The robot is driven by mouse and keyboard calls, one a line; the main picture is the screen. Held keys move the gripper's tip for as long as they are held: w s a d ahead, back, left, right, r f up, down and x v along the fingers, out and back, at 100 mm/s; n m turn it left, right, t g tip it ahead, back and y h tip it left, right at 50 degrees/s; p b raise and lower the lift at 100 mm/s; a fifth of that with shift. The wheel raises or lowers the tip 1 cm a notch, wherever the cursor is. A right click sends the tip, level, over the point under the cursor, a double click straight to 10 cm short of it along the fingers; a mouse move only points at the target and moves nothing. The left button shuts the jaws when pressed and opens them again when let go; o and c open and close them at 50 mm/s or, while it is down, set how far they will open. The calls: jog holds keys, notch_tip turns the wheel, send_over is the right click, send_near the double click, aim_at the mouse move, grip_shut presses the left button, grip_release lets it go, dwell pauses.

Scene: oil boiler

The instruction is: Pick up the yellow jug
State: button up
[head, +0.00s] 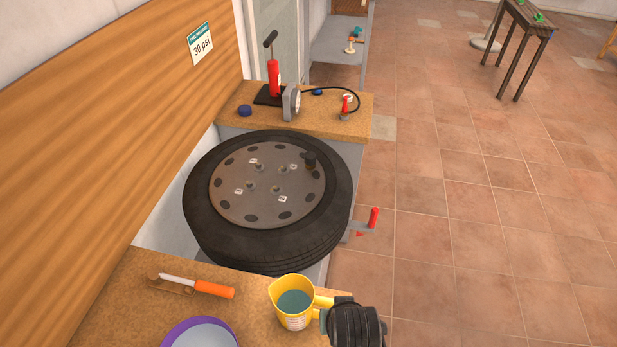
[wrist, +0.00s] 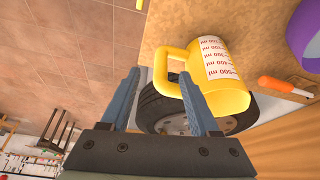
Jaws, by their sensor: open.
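The yellow jug (head: 283,312) stands upright near the front edge of the cork-coloured worktop, with blue-green liquid inside and its handle facing right. In the wrist view the yellow jug (wrist: 236,97) shows a white millilitre scale and its handle. My gripper (head: 324,314) is at the jug's right side, close to the handle. In the wrist view my gripper (wrist: 156,76) has its two fingers spread, and the right finger overlaps the handle. I cannot tell whether it touches the handle. Nothing is held.
A purple-rimmed bowl (head: 167,336) and an orange-handled tool (head: 213,289) lie left of the jug. A large tire (head: 210,240) sits just behind it. A red pump (head: 273,78) stands on the far worktop. The tiled floor (head: 480,240) on the right is open.

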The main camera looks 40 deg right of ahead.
jog(key=shift+p+x, duration=0.3)
jog(key=shift+x, duration=2.55)
jog(key=shift+w, duration=0.2)
jog(key=shift+r, duration=0.1)
grip_shut()
